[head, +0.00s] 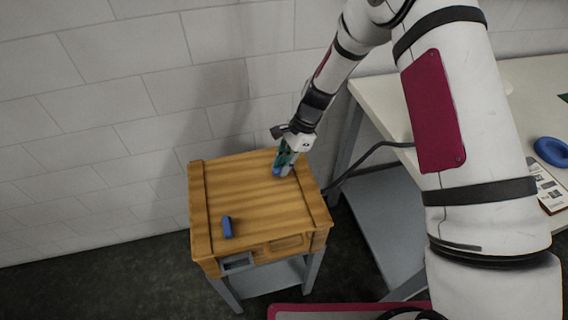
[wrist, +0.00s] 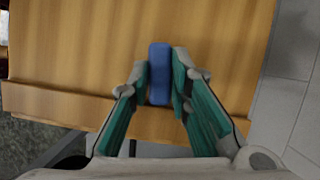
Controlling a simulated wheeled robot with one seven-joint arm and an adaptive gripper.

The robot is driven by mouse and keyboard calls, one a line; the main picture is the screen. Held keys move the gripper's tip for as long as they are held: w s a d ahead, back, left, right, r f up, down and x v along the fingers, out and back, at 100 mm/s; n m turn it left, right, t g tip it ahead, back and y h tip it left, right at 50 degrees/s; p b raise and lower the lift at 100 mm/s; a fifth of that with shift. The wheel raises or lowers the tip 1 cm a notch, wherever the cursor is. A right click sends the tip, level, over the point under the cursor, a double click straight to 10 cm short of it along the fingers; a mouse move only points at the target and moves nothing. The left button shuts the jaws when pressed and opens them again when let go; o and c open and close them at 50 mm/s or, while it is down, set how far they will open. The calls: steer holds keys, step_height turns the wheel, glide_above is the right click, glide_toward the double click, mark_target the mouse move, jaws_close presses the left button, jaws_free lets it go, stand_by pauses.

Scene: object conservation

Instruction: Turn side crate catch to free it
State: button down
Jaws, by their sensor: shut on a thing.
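The wooden crate (head: 240,193) has a flat plank lid and a raised batten at each side. It stands on a grey side stand (head: 275,275). One blue catch (head: 276,171) is on the lid near the far right side. My gripper (head: 285,163) reaches down to it from above. In the wrist view, my gripper (wrist: 161,80) is shut on this blue catch (wrist: 160,65), with a green-padded finger on each side. A second blue catch (head: 227,227) sits on the lid near the front left, apart from my gripper.
A pale brick wall (head: 110,100) is close behind the crate. A dark cable (head: 352,168) runs between table and crate.

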steer(key=n+b, duration=0.2)
steer(key=n+g+b, duration=0.1)
steer(key=shift+w+a+f+n+h, duration=0.1)
steer(key=shift+w+f+n+h, duration=0.05)
steer(key=shift+w+n+h, duration=0.2)
steer(key=n+b, duration=0.1)
steer(key=n, duration=0.1)
steer(key=n+g+h+b, duration=0.1)
steer(key=n+b, duration=0.1)
steer(key=shift+s+n+h, duration=0.1)
steer(key=shift+n+h, duration=0.15)
steer(key=n+b, duration=0.1)
steer(key=n, duration=0.1)
steer(key=n+h+b, duration=0.1)
steer(key=n, duration=0.1)
steer(key=shift+a+g+h+b, duration=0.2)
steer(key=shift+g+h+b, duration=0.1)
steer(key=shift+n+h+b, duration=0.6)
steer(key=shift+n, duration=1.2)
steer(key=shift+r+n, duration=0.2)
steer(key=shift+n, duration=0.1)
steer(key=c, duration=1.5)
jaws_free()
steer(key=shift+s, duration=0.1)
steer(key=shift+r, duration=0.1)
